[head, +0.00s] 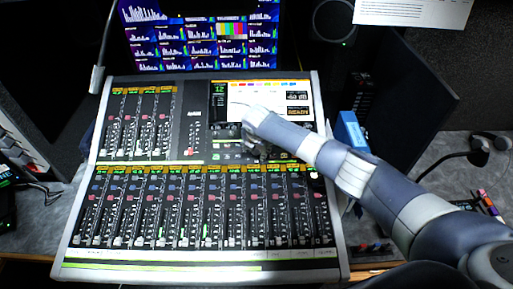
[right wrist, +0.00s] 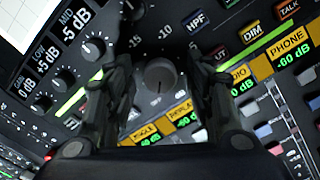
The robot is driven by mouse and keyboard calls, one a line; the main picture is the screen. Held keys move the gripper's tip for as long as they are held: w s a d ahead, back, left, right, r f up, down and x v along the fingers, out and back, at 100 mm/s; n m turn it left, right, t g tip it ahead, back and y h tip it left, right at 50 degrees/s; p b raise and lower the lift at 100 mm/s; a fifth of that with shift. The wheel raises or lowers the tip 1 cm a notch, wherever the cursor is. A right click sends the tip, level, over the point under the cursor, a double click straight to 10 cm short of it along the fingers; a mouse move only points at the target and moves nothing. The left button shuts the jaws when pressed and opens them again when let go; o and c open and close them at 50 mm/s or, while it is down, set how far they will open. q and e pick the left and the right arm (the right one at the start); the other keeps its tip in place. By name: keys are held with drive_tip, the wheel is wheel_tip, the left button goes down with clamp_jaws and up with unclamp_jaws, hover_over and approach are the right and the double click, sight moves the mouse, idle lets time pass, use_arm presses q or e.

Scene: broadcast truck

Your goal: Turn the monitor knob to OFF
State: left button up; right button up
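My left gripper is not in view.
Smaller knobs (right wrist: 94,48) sit left of the monitor knob. HPF, DIM and TALK buttons (right wrist: 250,32) lie to the right. In the head view, faders fill the console's lower part, and a blue box (head: 349,130) stands beside its right edge, close to my right arm.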

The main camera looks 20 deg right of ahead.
drive_tip(key=shift+r, duration=0.15)
drive_tip(key=v, duration=1.1)
drive_tip(key=shift+s+r, duration=0.2)
drive_tip(key=shift+r, duration=0.15)
drive_tip(key=shift+a, duration=0.15)
